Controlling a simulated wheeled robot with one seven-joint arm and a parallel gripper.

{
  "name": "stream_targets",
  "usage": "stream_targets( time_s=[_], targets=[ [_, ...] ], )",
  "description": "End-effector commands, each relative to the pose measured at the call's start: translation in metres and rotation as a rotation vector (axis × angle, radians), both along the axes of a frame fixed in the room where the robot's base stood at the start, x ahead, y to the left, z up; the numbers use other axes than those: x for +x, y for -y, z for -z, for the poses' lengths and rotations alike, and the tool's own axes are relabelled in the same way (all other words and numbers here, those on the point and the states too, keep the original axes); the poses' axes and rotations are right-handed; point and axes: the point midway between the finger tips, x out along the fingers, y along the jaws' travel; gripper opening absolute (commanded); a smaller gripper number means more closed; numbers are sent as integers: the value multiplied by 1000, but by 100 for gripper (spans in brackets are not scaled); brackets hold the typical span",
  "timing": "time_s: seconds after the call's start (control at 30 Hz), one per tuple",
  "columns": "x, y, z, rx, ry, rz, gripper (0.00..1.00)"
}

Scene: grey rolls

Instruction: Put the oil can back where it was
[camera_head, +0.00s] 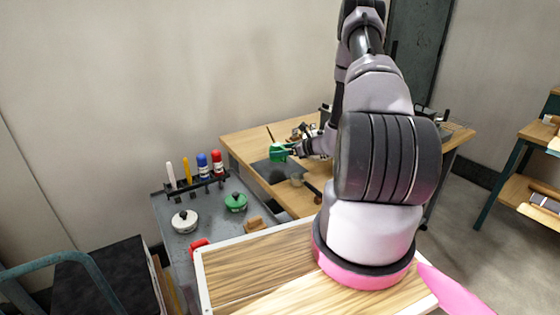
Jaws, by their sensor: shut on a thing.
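A green oil can (278,153) with a thin dark spout pointing up and left is at the end of my arm, over the left part of the wooden table (242,142). My gripper (291,149) is shut on the oil can from its right side. The can looks to be above a dark grey mat (270,172) on the table; the gap between them cannot be told. The fingers are small and partly hidden.
A small clear jar (297,181) stands near the mat. My arm hides much of the table's middle.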

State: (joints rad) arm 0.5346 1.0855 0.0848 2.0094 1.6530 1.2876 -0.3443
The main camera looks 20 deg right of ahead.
Motion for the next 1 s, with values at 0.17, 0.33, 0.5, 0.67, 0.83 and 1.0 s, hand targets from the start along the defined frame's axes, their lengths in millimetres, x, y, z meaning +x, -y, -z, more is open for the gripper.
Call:
stream_targets(
  time_s=[0.17,0.33,0.5,0.67,0.83,1.0],
  targets=[
    [-1,0,23,3,-2,2,29],
    [0,0,40,0,1,1,29],
    [0,0,39,0,2,1,29],
    [0,0,43,1,-1,0,29],
    [0,0,43,0,0,0,100],
    [0,0,41,0,0,0,100]
  ],
)
